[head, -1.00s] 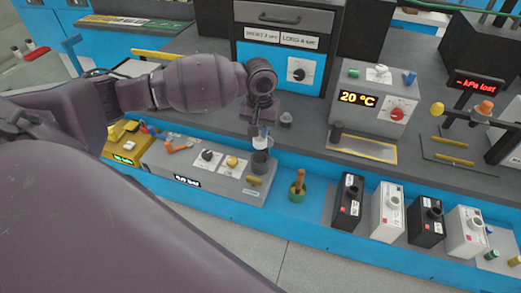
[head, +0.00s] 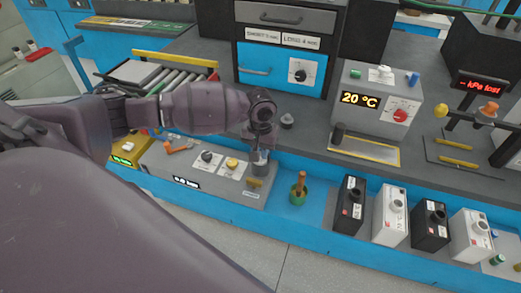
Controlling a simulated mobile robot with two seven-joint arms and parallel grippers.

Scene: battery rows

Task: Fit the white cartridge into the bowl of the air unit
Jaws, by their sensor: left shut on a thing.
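The air unit (head: 222,187) is a long grey box with two knobs and a lit display, in the lower left middle of the head view. Its dark bowl (head: 260,173) is at the right end. My left gripper (head: 261,151) points down directly over the bowl and is shut on the white cartridge (head: 260,158). Only a small pale part of the cartridge shows between the fingers and the bowl. Its lower end seems to be at or inside the bowl's mouth; how deep I cannot tell. My right gripper is not in view.
A green pot with a brown handle (head: 298,188) stands right of the air unit. Black and white boxes (head: 390,215) line the blue front ledge further right. A grey unit reading 20 °C (head: 375,105) stands behind. A small grey knob (head: 287,121) is near my gripper.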

